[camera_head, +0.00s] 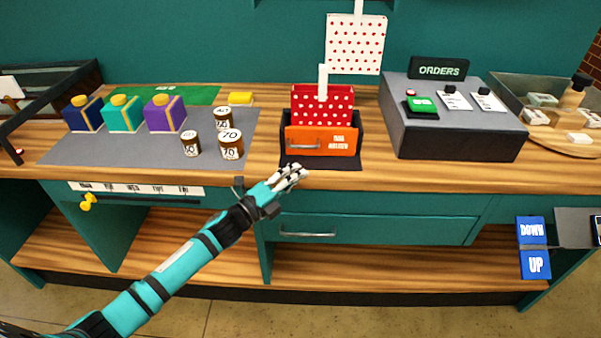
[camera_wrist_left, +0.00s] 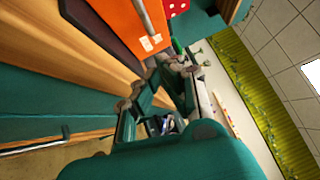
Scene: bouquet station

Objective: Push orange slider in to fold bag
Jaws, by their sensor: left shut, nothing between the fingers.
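The orange slider (camera_head: 321,141) with a metal handle stands at the front of a dark holder (camera_head: 287,121) on the counter. A red bag with white dots (camera_head: 338,104) stands upright in the holder behind it. My left gripper (camera_head: 301,169) is shut and empty, just in front of the slider and low to its left side; I cannot tell whether it touches. The left wrist view shows the orange slider (camera_wrist_left: 128,22) at the top with its handle, and the gripper (camera_wrist_left: 180,62) beside it. My right gripper is not in view.
A dark ORDERS console (camera_head: 452,137) stands to the right. A white panel with red dots (camera_head: 355,45) rises behind the bag. A closed drawer (camera_head: 380,228) is below the counter.

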